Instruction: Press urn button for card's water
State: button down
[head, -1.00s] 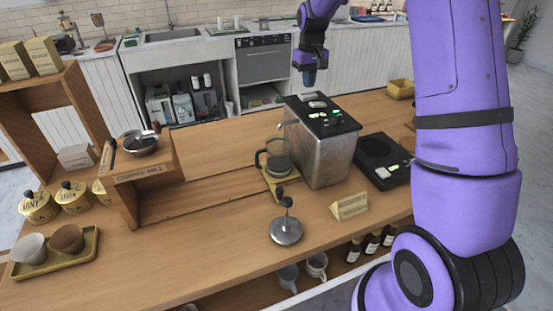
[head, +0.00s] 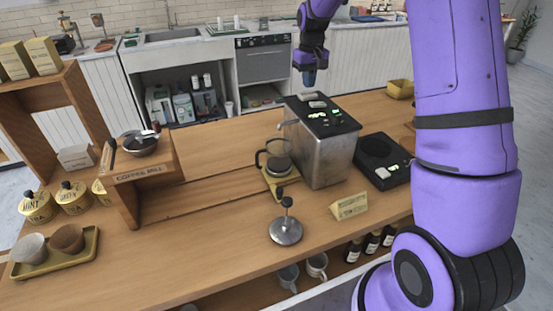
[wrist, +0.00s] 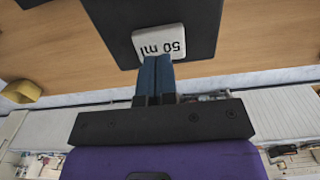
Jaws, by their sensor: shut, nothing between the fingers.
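The urn (head: 327,155) is a metal box with a black top bearing a pale button and small green lights. In the wrist view, a pale button (wrist: 158,40) marked "50 ml" sits on the urn's black top (wrist: 190,12). My gripper (head: 309,82) is shut and empty, pointing down just above the top's far edge. In the wrist view its blue fingertips (wrist: 157,60) overlap the button's edge; I cannot tell if they touch. A glass jug (head: 276,163) stands beside the urn. A tan card (head: 350,205) stands in front; its writing is unreadable.
A metal tamper-like tool (head: 286,230) stands on the counter in front of the urn. A black scale-like device (head: 383,158) lies right of the urn.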

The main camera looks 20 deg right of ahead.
jog(key=shift+f, duration=1.4)
jog(key=shift+r, duration=0.1)
dwell(0.4)
jog(key=shift+r, duration=1.3)
dwell(1.0)
jog(key=shift+r, duration=2.5)
